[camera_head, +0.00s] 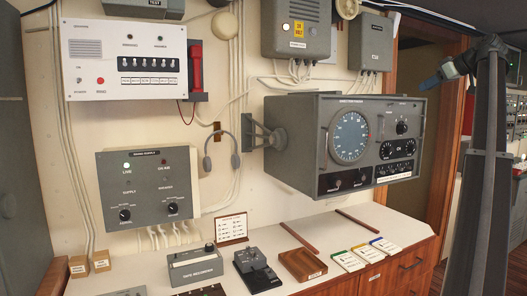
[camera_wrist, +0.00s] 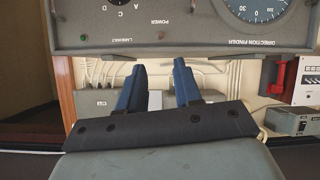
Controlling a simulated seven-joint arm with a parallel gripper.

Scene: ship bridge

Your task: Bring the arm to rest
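My gripper (camera_head: 433,82) shows at the upper right of the head view, its blue fingers pointing left in front of the doorway. My dark arm stands upright at the right edge. In the wrist view my gripper (camera_wrist: 158,75) has its two blue fingers spread apart, with nothing between them. It is open and empty, apart from the counter and the wall units.
The grey direction finder (camera_head: 300,150) juts from the wall left of my gripper; it appears upside down in the wrist view (camera_wrist: 150,37). Below, the counter (camera_head: 345,228) holds a wooden tray (camera_head: 301,265), label cards (camera_head: 348,260), a black key device (camera_head: 255,270) and a tape recorder (camera_head: 195,268).

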